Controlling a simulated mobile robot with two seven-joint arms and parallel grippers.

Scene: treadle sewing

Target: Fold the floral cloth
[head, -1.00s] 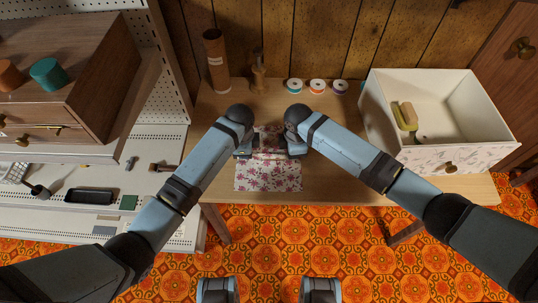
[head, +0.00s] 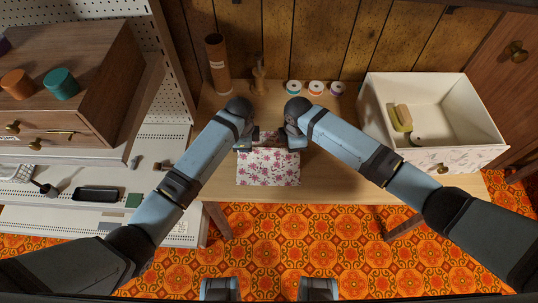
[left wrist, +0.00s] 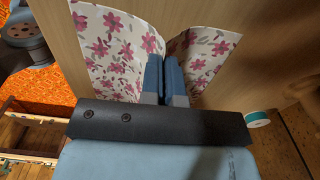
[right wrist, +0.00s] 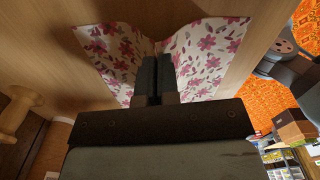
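The floral cloth (head: 268,167), white with pink-purple flowers, lies on the wooden table between my two arms. Its front part is spread toward the table's front edge, and a narrower strip shows behind, between the grippers. My left gripper (head: 245,144) is at its left side and my right gripper (head: 292,141) at its right side. In the left wrist view, the closed fingers (left wrist: 163,75) pinch the cloth (left wrist: 110,45), which flares up on both sides. In the right wrist view, the closed fingers (right wrist: 155,75) likewise pinch the cloth (right wrist: 205,50). My forearms hide part of it.
A white open drawer box (head: 480,110) holding small items stands right. A wooden drawer cabinet (head: 110,70) is left.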

